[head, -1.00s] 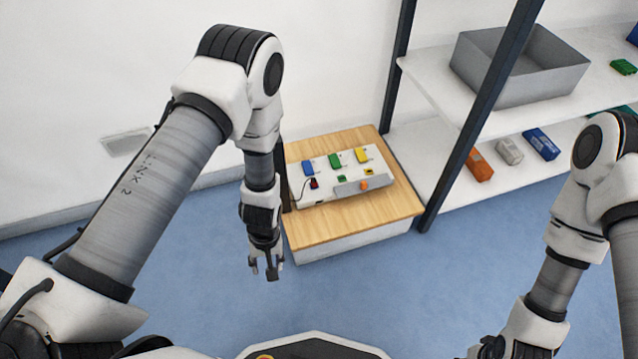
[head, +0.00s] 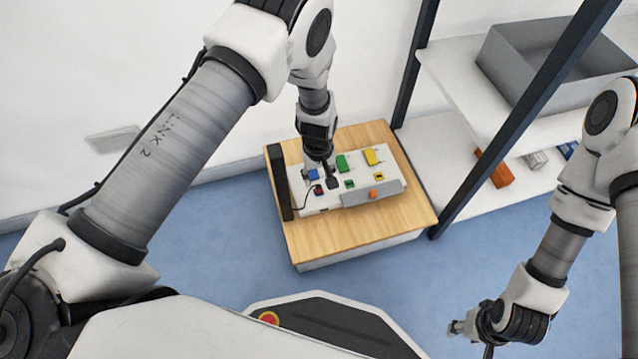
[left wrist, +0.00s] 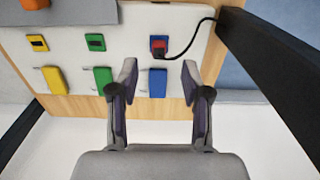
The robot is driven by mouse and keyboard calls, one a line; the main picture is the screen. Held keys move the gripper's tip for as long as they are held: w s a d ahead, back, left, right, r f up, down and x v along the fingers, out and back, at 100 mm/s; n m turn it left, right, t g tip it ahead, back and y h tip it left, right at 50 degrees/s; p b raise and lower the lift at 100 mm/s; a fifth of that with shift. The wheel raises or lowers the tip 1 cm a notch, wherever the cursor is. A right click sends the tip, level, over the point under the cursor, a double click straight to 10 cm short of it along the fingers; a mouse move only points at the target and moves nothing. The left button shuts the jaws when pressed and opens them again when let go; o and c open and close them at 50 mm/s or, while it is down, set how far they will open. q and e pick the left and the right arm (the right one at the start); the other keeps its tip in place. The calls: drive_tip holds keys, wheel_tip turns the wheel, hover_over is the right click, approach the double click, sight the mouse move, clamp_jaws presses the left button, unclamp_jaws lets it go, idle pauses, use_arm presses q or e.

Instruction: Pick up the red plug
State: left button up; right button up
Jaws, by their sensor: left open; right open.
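The red plug (head: 318,190) sits at the left of the white panel (head: 330,205) with a black cable running from it. In the left wrist view the red plug (left wrist: 158,46) is at the top middle, ahead of the fingertips. My left gripper (head: 319,178) is open above the panel, close to the plug and over the blue block (head: 314,174). In the left wrist view my left gripper (left wrist: 158,75) has its fingers apart with nothing between them; the blue block (left wrist: 157,83) shows beyond the gap. My right gripper (head: 468,335) is open and empty at the lower right.
The panel lies on a wooden-topped box (head: 370,222). Green (head: 341,163) and yellow (head: 371,157) blocks stand along its far side, and a grey bar with an orange knob (head: 373,194) is at its front. A dark post (head: 278,182) stands at its left. Shelves with a grey bin (head: 540,60) are at right.

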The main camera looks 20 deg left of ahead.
sight(319, 186)
use_arm(q)
wheel_tip(319, 186, down, 6)
drive_tip(key=b, duration=0.3)
drive_tip(key=shift+r, duration=0.4)
clamp_jaws()
